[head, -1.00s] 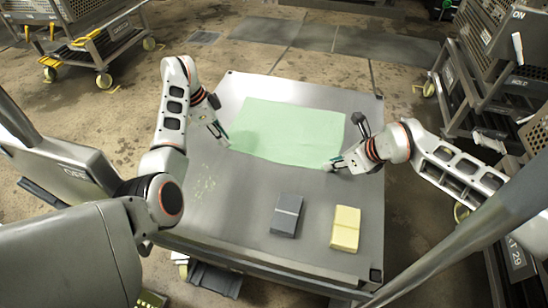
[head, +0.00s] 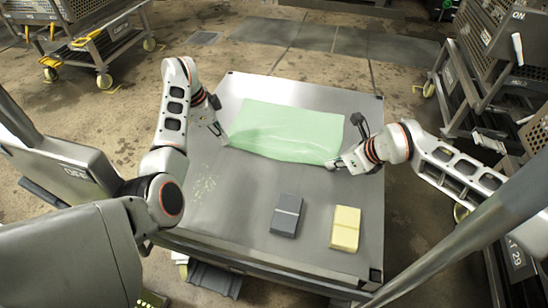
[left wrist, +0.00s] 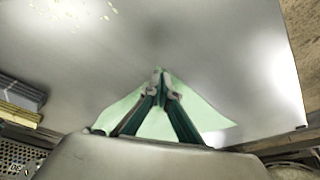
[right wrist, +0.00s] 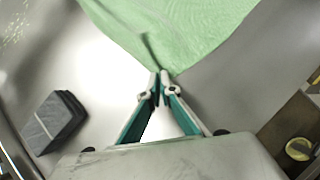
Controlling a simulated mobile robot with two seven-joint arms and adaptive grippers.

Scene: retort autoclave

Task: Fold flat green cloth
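The green cloth (head: 285,122) lies spread in one layer over the far middle of the metal table (head: 225,215). Its near edge looks slightly raised, with a soft crease between the two near corners. My left gripper (head: 225,138) is at the near left corner; in the left wrist view its fingertips (left wrist: 160,78) are closed together on the cloth (left wrist: 205,115). My right gripper (head: 333,164) is at the near right corner; in the right wrist view its fingertips (right wrist: 159,80) are closed on the corner tip of the cloth (right wrist: 180,35).
A dark grey folded block (head: 286,214) and a yellow one (head: 345,228) lie on the table's near right part. Wheeled carts stand at the far left (head: 100,45) and the right (head: 465,100).

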